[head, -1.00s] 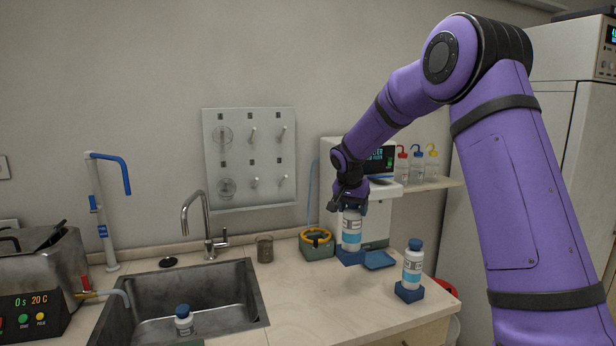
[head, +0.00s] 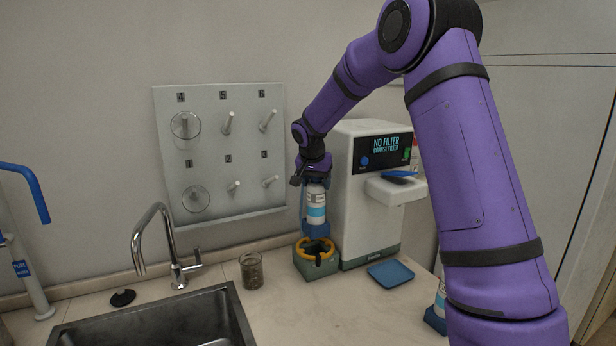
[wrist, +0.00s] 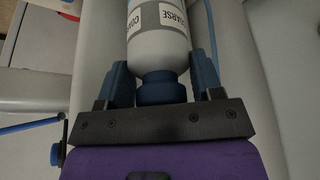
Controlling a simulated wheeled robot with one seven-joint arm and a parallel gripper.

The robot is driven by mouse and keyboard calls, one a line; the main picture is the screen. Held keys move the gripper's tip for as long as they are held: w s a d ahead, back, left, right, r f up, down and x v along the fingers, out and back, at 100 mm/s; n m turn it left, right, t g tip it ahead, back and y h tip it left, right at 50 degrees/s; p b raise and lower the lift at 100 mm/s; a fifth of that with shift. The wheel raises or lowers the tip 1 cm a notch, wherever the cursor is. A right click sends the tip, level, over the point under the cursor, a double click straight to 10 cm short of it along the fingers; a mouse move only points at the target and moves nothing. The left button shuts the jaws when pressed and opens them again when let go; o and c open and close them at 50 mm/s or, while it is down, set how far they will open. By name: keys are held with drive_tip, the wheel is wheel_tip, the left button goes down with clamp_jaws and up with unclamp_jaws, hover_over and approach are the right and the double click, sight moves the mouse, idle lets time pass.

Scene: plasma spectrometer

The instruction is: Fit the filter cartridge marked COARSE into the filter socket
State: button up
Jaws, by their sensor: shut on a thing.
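My gripper (head: 315,178) is shut on the cap end of a white cartridge with a blue band (head: 316,205). In the wrist view the cartridge (wrist: 158,48) shows labels reading COARSE, and its blue neck sits between the two blue fingers (wrist: 162,88). The cartridge hangs upright, with a blue base piece (head: 316,230) at its lower end. Below it is the filter socket (head: 316,262), a green-grey block with an orange-yellow ring on top. The cartridge's lower end looks just above the ring; I cannot tell whether they touch.
The white spectrometer (head: 372,185), its screen reading NO FILTER, COARSE FILTER, stands right of the socket. A blue tray (head: 390,273) lies in front of it. A glass beaker (head: 251,271) stands left of the socket, beside the sink (head: 160,325). Another cartridge (head: 439,300) is partly hidden by my arm.

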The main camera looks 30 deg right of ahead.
sight(313, 197)
drive_tip(key=shift+w+f, duration=0.15)
drive_tip(key=shift+w, duration=0.05)
drive_tip(key=shift+f, duration=3.05)
drive_tip(key=shift+s+f, duration=0.1)
drive_tip(key=shift+f, duration=2.15)
drive_tip(key=o, duration=1.6)
drive_tip(key=v, duration=1.1)
